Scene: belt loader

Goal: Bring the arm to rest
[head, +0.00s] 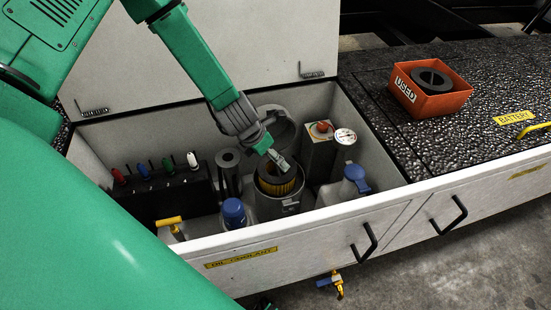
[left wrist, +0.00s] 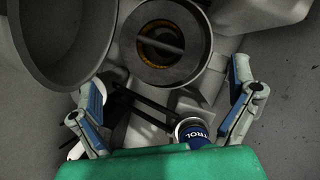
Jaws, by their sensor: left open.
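My left arm (head: 190,55) reaches in from the upper left over the open compartment. My left gripper (head: 280,162) is just above the round grey housing (head: 287,208), which holds a yellow pleated filter (head: 277,186). In the left wrist view my left gripper (left wrist: 167,107) has its two fingers spread wide with nothing held between them. The filter's dark ring top (left wrist: 165,45) shows beyond the fingers, seated in the housing. The housing's round lid (head: 280,125) stands open behind it; it also shows in the left wrist view (left wrist: 62,40). My right gripper does not show.
The compartment's front wall (head: 300,232) and raised white cover (head: 240,40) bound the space. Inside stand a blue-capped bottle (head: 234,212), a blue-topped jug (head: 353,182), a gauge (head: 345,136) and a rack (head: 160,190). An orange USED box (head: 437,103) holds a dark ring.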

